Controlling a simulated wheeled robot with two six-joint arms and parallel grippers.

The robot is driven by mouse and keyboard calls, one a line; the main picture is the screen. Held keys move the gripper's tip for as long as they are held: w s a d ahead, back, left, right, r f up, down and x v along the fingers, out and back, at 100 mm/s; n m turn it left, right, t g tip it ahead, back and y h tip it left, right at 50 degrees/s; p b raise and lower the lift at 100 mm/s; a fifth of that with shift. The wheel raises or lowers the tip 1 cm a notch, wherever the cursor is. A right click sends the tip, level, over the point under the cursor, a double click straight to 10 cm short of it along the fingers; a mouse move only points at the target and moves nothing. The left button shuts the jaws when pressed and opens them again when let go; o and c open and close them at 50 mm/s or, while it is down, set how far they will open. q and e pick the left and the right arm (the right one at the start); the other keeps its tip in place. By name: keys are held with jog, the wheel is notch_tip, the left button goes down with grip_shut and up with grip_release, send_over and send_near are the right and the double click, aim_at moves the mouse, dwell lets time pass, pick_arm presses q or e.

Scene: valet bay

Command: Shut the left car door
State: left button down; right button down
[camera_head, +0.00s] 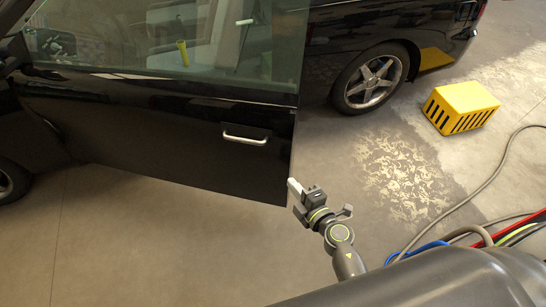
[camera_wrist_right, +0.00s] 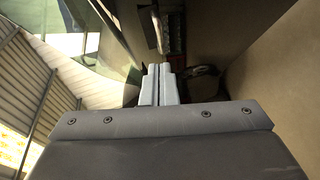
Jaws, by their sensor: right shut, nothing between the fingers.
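The left car door (camera_head: 180,125) is black with a window and a silver handle (camera_head: 245,135). It stands open, swung away from the black car body (camera_head: 345,35). My right gripper (camera_head: 292,186) is at the lower rear edge of the door in the head view; whether it touches the door I cannot tell. In the right wrist view my right gripper (camera_wrist_right: 159,72) has its two pale fingers together with nothing between them. A dark surface and a silver bar-like part show beyond the fingertips. My left gripper is not in view.
A yellow slotted box (camera_head: 461,103) sits on the floor at the right. A grey hose (camera_head: 480,190) and red and blue cables run across the lower right. The car's rear wheel (camera_head: 371,80) is behind the door. The floor at the lower left is clear.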

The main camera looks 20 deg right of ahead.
jog(key=d+b+x, duration=0.2)
jog(key=x, duration=1)
jog(key=shift+w+d+f+b, duration=0.3)
jog(key=shift+w+f, duration=0.05)
jog(key=shift+w, duration=0.25)
